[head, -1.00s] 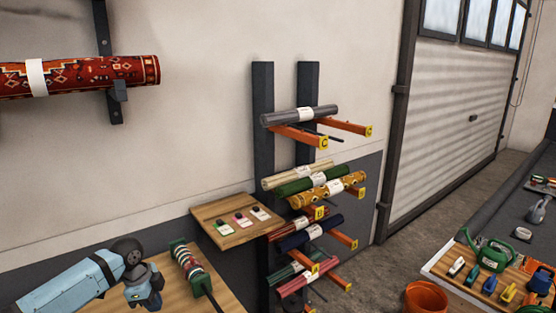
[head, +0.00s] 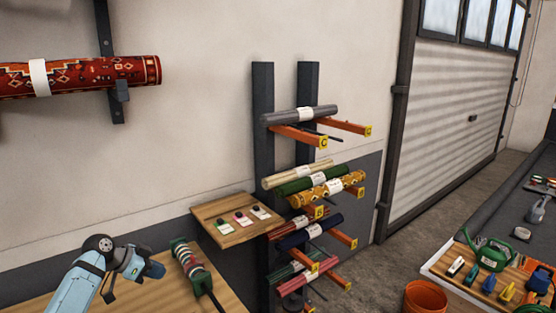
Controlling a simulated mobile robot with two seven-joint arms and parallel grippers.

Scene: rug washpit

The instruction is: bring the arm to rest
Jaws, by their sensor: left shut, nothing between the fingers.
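My left arm comes in from the lower left, pale blue with dark joints. Its gripper (head: 153,270) is shut and empty, held above the wooden bench (head: 150,298), pointing right. A small rolled rug with green, red and white bands (head: 186,257) lies on the bench just right of the gripper, apart from it as far as I can see. My right gripper is not in view.
A rack (head: 264,150) with orange arms holds several rolled rugs. A wooden shelf (head: 215,208) carries three small tagged items. A red patterned rug (head: 80,76) hangs on the left wall. An orange bucket (head: 425,298) and a tool-laden board (head: 455,262) are at right.

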